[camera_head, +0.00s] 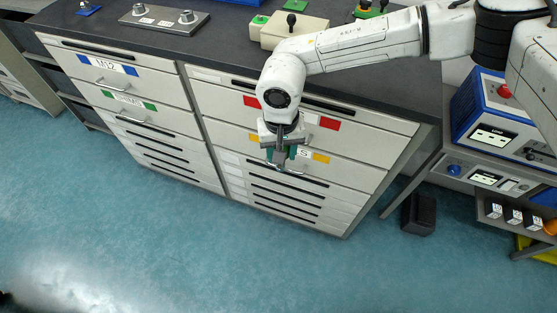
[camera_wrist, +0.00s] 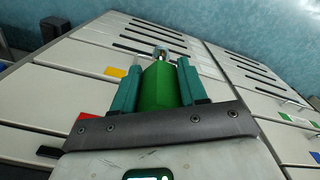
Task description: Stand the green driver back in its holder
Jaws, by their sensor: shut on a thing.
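My gripper (camera_head: 281,155) hangs in front of the drawer cabinet, below the bench top's front edge. In the wrist view its two teal fingers (camera_wrist: 158,82) are shut on the green driver (camera_wrist: 157,88). The driver's green body lies between the fingers, with a shiny metal part beyond it pointing away from the wrist. In the head view the driver is hard to tell from the fingers. I cannot tell which fixture is the driver's holder.
The dark bench top (camera_head: 228,45) carries a grey plate with two metal cylinders (camera_head: 140,21), a beige block with black knobs (camera_head: 313,31) and a blue piece (camera_head: 88,10). A blue-and-white instrument (camera_head: 480,108) stands right. A dark box (camera_head: 420,215) sits on the floor. Open floor lies in front.

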